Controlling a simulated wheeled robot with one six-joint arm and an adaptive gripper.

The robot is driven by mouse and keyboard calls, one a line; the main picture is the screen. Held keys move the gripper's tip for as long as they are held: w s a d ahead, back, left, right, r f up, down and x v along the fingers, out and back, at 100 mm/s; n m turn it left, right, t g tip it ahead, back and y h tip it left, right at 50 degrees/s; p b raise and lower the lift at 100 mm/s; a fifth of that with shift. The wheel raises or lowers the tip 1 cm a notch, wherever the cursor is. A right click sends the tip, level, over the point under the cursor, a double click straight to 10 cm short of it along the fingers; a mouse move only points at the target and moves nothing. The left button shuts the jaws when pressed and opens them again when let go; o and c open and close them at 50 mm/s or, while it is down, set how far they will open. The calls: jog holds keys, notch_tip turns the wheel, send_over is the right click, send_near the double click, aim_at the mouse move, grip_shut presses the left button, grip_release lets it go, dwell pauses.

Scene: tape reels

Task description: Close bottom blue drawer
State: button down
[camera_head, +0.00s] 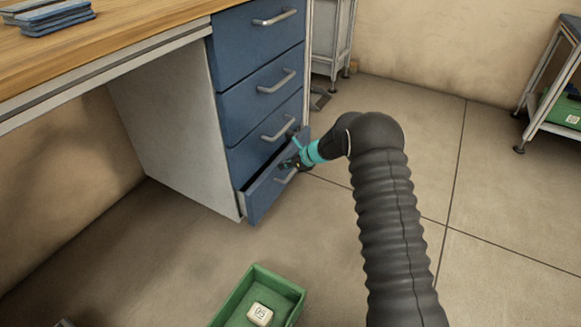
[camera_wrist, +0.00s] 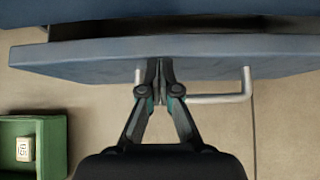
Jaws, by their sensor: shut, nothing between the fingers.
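The bottom blue drawer (camera_head: 262,195) is the lowest of a stack under the workbench. It stands partly open, its front out from the cabinet face. In the wrist view its front panel (camera_wrist: 200,62) spans the picture, with a dark gap behind its top edge. Its silver handle (camera_wrist: 222,98) shows to the right of the fingers and partly behind them. My gripper (camera_wrist: 160,66) is shut and empty, its fingertips at the drawer front; I cannot tell if they touch it. In the head view my gripper (camera_head: 290,164) is beside the drawer front and partly hides it.
The upper blue drawers (camera_head: 258,88) are shut. A green crate (camera_head: 237,297) with a white labelled block (camera_head: 260,313) lies on the floor in front; the crate also shows in the wrist view (camera_wrist: 55,145). A metal rack (camera_head: 545,80) stands at the right. The floor between is clear.

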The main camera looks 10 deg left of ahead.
jog(key=shift+a, duration=0.1)
dwell(0.3)
jog(key=s+d+f+v, duration=0.1)
jog(key=d+f+v, duration=0.1)
jog(key=v, duration=1.1)
jog(key=s+d+f+m+y, duration=0.2)
jog(key=d+f+m+y, duration=0.1)
jog(key=f, duration=1.1)
notch_tip(320, 180, up, 6)
jog(key=w+n+t+y, duration=0.1)
jog(key=n+t+y, duration=0.2)
jog(key=y, duration=0.2)
jog(key=x, duration=1.5)
jog(key=shift+f, duration=0.35)
